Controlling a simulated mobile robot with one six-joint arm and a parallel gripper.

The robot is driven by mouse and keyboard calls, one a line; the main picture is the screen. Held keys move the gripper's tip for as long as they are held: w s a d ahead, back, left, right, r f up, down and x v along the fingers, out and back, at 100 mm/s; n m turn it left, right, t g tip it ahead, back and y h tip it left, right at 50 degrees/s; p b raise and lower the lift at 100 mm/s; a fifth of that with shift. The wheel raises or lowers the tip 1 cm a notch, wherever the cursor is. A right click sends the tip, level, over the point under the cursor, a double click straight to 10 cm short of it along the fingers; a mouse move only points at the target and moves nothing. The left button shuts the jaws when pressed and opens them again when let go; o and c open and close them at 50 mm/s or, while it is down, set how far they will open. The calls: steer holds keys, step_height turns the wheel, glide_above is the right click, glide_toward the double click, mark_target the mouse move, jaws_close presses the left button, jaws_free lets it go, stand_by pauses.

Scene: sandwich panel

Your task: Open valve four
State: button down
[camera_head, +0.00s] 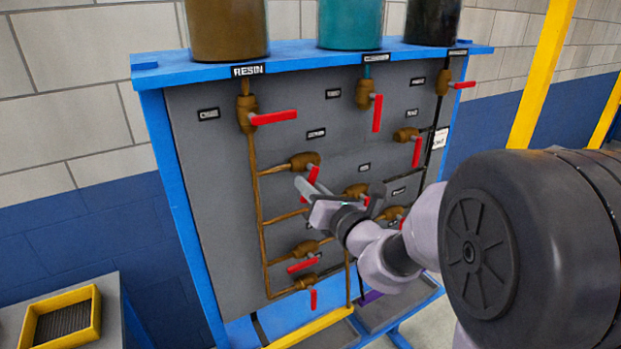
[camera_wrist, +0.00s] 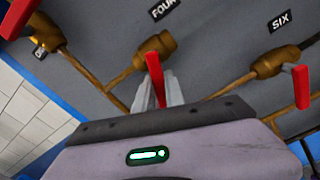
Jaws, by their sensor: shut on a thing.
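Valve four is a brown body (camera_wrist: 153,50) under the label FOUR (camera_wrist: 166,8) in the wrist view. Its red handle (camera_wrist: 155,80) stands between the pale fingers of my gripper (camera_wrist: 164,94), which is shut on it. In the head view, the valve body (camera_head: 304,160) sits on a horizontal brown pipe in the panel's middle. The handle (camera_head: 313,175) points downward, across the pipe, leaning slightly. My gripper (camera_head: 308,190) reaches it from the lower right and hides part of it.
A valve with a red handle (camera_wrist: 301,87) by the label SIX (camera_wrist: 280,21) is to the right. Another red handle (camera_wrist: 17,17) is at upper left. Several more valves and pipes cover the grey panel (camera_head: 210,180). A yellow tray (camera_head: 94,297) stands at lower left.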

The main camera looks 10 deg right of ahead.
steer(key=c, duration=1.4)
jaws_free()
